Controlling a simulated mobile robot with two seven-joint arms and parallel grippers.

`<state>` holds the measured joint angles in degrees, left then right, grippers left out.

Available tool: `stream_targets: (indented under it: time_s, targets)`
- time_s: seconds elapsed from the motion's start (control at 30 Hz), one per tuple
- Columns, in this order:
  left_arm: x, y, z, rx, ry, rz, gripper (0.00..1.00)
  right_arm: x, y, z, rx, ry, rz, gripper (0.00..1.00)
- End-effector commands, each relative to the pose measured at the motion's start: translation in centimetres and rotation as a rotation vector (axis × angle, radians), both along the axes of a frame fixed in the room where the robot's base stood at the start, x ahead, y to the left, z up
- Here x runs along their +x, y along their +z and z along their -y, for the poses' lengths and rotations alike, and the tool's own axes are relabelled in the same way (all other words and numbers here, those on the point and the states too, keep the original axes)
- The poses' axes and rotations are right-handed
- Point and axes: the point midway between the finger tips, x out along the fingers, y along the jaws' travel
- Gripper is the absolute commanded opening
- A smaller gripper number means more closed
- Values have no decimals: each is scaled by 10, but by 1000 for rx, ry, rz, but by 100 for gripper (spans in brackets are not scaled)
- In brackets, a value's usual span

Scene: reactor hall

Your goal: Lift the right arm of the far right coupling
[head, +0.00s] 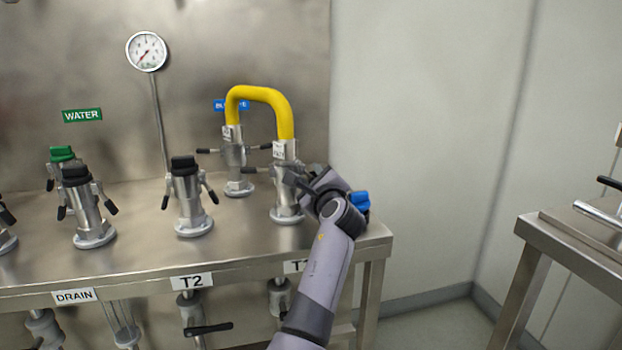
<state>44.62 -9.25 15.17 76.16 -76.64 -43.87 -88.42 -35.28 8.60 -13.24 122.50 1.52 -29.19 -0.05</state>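The far right coupling (285,207) is a silver upright fitting near the right end of the steel bench. One end of a thick yellow hose (265,94) sits on its top, and the hose arches to another coupling (235,160) behind and to the left. The gripper and wrist cover that side, so the coupling's right arm is hidden. I cannot tell whether the fingers are open, shut or touching the arm.
More couplings with black caps (184,165) and a green cap (62,154) stand left on the bench (140,248). A blue part (360,201) shows just right of my wrist. A pressure gauge (146,51) hangs behind. A second steel table (570,235) stands right, across a gap.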

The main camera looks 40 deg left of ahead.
Motion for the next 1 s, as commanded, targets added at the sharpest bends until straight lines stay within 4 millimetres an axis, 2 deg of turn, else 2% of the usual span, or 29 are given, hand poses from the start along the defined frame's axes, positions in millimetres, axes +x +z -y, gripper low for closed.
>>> stream_targets:
  time_s: [0.17,0.2,0.27,0.3,0.67,1.0]
  targets:
    - [0,0,0,-1,0,1,35,0,1,0,0,1,1,43]
    - [0,0,0,-1,0,1,22,0,1,0,-1,2,1,43]
    - [0,0,0,-1,0,1,3,0,1,0,-1,2,3,43]
    - [0,0,0,-1,0,1,0,0,1,0,-1,2,3,43]
    - [1,2,1,-21,0,25,0,1,1,1,-3,3,5,43]
    - [6,10,4,-158,0,187,0,1,1,2,-4,1,5,43]
